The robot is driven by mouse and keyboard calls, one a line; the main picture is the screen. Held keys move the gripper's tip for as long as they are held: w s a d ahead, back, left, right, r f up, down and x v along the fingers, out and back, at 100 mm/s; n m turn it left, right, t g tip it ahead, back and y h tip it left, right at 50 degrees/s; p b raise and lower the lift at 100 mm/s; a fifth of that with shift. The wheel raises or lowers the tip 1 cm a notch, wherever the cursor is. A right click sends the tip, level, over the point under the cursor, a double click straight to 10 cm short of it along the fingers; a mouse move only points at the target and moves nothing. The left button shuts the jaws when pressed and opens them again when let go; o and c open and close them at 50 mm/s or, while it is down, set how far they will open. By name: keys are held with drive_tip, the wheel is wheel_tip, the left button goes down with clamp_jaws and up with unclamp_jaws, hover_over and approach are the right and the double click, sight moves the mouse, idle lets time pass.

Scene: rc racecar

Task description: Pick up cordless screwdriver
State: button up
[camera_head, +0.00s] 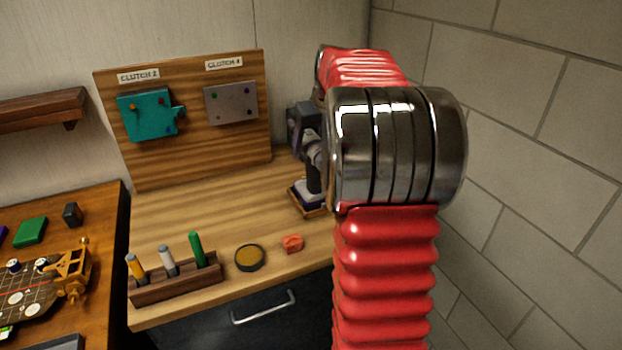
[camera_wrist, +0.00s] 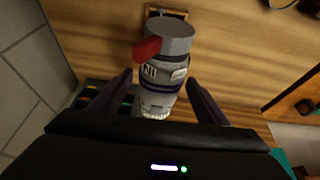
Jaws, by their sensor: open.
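The cordless screwdriver, grey with a purple band and a red part, shows in the wrist view (camera_wrist: 160,92). Its far end is towards a small wooden-framed holder (camera_wrist: 181,14). My gripper (camera_wrist: 161,77) is open, with one dark finger on each side of the screwdriver's body; I cannot tell whether either finger touches it.
A pen rack (camera_head: 178,283), a round tin (camera_head: 250,258) and a small orange piece (camera_head: 292,243) lie at the bench front. A block wall (camera_head: 535,150) is on the right.

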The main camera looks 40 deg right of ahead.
drive_tip(key=shift+w+f, duration=0.15)
drive_tip(key=shift+f, duration=0.3)
drive_tip(key=c, duration=1.5)
drive_tip(key=shift+r, duration=0.15)
drive_tip(key=shift+c, duration=0.4)
drive_tip(key=shift+r, duration=5.15)
